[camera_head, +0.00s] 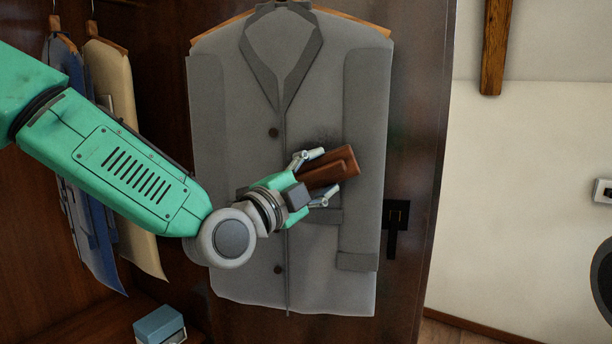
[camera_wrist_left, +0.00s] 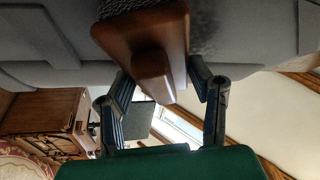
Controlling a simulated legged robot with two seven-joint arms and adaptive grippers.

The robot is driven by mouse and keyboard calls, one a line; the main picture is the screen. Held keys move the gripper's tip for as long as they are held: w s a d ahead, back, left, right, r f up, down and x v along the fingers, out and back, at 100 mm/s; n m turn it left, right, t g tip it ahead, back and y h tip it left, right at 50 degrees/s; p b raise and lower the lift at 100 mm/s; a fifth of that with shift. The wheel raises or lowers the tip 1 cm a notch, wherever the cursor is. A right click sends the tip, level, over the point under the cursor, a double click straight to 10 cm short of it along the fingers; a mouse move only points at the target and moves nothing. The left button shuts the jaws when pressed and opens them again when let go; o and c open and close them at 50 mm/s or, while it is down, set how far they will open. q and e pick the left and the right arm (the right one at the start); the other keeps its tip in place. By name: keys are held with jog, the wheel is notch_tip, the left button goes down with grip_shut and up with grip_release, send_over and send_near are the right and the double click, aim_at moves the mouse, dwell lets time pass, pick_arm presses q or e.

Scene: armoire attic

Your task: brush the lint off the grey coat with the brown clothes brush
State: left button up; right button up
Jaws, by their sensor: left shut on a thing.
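The grey coat (camera_head: 235,130) hangs on a wooden hanger against the dark armoire door. A dark fuzzy patch of lint (camera_head: 327,140) shows on its chest, just above the brush. My left gripper (camera_head: 318,177) is shut on the brown clothes brush (camera_head: 335,168) and holds it at the front of the coat. In the left wrist view the brush (camera_wrist_left: 145,45) sits between the two fingers (camera_wrist_left: 160,95), with its dark bristle side toward the grey cloth (camera_wrist_left: 50,40); whether it touches is hard to tell. My right gripper is not in view.
A blue garment (camera_head: 95,225) and a cream garment (camera_head: 120,90) hang inside the armoire at the left. A small blue box (camera_head: 160,325) sits low in it. The black door handle (camera_head: 396,225) is right of the coat. The pale wall (camera_head: 530,170) beyond is mostly bare.

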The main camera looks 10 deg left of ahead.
aim_at(347, 147)
pick_arm(q)
jog(key=shift+d, duration=1.3)
jog(key=shift+w+d, duration=0.1)
jog(key=shift+d, duration=0.55)
jog(key=shift+r+p, duration=0.8)
jog(key=shift+r, duration=0.35)
jog(key=shift+a+f, duration=0.1)
jog(key=shift+a, duration=5.3)
jog(key=shift+s+a+r+p, duration=0.15)
jog(key=shift+r+p, duration=0.35)
jog(key=shift+r, duration=0.65)
jog(key=shift+d+f+b, duration=0.1)
jog(key=shift+d+b, duration=0.2)
jog(key=shift+d, duration=0.5)
jog(key=shift+d+b, duration=0.35)
jog(key=shift+d, duration=4.35)
